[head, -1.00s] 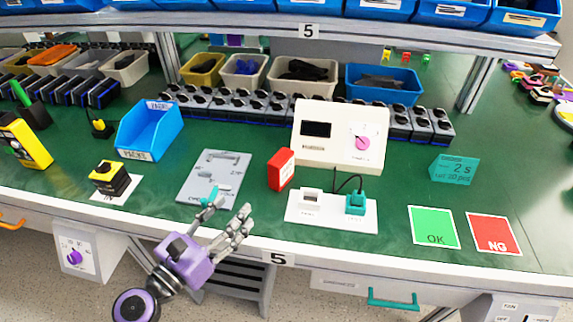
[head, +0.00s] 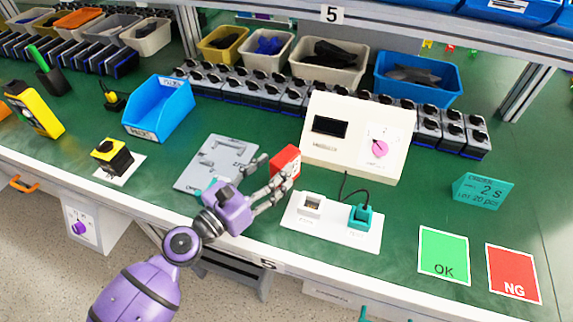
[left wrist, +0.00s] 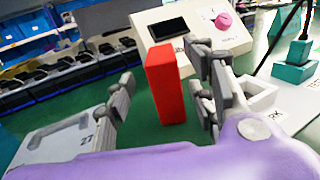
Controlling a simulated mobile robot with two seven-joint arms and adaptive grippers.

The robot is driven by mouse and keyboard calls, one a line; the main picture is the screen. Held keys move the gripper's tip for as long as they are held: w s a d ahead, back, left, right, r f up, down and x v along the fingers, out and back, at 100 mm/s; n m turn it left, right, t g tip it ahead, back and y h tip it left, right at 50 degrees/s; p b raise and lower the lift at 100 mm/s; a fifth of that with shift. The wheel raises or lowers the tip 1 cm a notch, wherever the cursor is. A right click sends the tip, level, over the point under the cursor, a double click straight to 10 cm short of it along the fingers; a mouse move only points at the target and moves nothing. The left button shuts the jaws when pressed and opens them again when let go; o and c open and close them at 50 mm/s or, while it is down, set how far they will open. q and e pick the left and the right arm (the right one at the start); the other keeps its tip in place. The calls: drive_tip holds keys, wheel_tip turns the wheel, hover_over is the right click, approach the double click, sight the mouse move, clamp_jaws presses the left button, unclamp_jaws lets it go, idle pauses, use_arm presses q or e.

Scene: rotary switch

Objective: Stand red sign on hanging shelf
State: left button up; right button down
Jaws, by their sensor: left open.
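The red sign (head: 284,161) is a small upright red block on the green worktop, left of the cream tester box. In the left wrist view the red sign (left wrist: 165,85) stands between the spread fingers of my left gripper (left wrist: 165,103), with gaps on both sides. My left gripper (head: 272,192) is open around the sign in the head view, its fingers partly covering the sign's lower part. The hanging shelf (head: 420,32) runs above the back of the worktop and carries blue bins. My right gripper is not in view.
The cream tester box (head: 355,135) with a pink knob stands right behind the sign. A white base with a teal plug (head: 360,217) is at its right. A grey plate (head: 215,163) lies to the left. Grey switches and bins line the back.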

sight(285, 162)
use_arm(q)
drive_tip(key=x, duration=0.4)
drive_tip(key=shift+w+d+f+p, duration=0.1)
drive_tip(key=shift+d+f+p, duration=0.05)
drive_tip(key=shift+d+p, duration=0.2)
clamp_jaws()
